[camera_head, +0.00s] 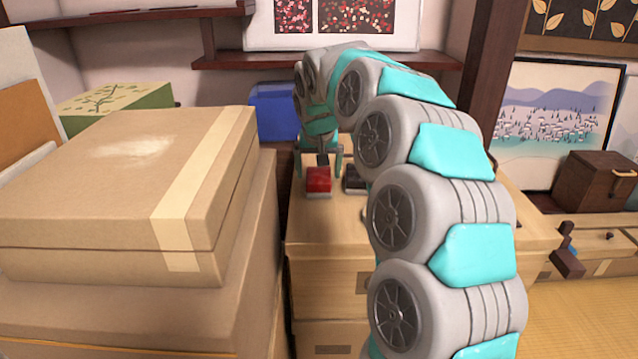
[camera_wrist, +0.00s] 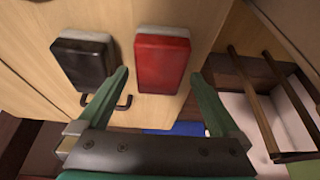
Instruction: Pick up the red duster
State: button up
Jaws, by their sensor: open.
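The red duster (camera_head: 318,180) is a small red block with a pale base, lying on top of the wooden chest (camera_head: 330,228). In the wrist view the red duster (camera_wrist: 162,58) shows between and beyond my fingertips. My gripper (camera_head: 324,160) is open and empty, just above the far side of the duster in the head view. In the wrist view my gripper (camera_wrist: 160,74) has one finger on each side of the duster's near end, with gaps. I cannot tell the exact height gap.
A black duster (camera_wrist: 84,62) lies close beside the red one; it is partly hidden by my arm in the head view (camera_head: 353,179). Stacked cardboard boxes (camera_head: 110,185) rise at the left of the chest. A blue box (camera_head: 272,112) stands behind. A shelf (camera_head: 330,60) hangs above.

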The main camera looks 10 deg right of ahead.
aim_at(319, 175)
jog(key=shift+x, duration=1.35)
jog(key=shift+f, duration=0.2)
jog(key=shift+c, duration=0.4)
jog(key=c, duration=1.3)
jog(key=shift+r, duration=0.15)
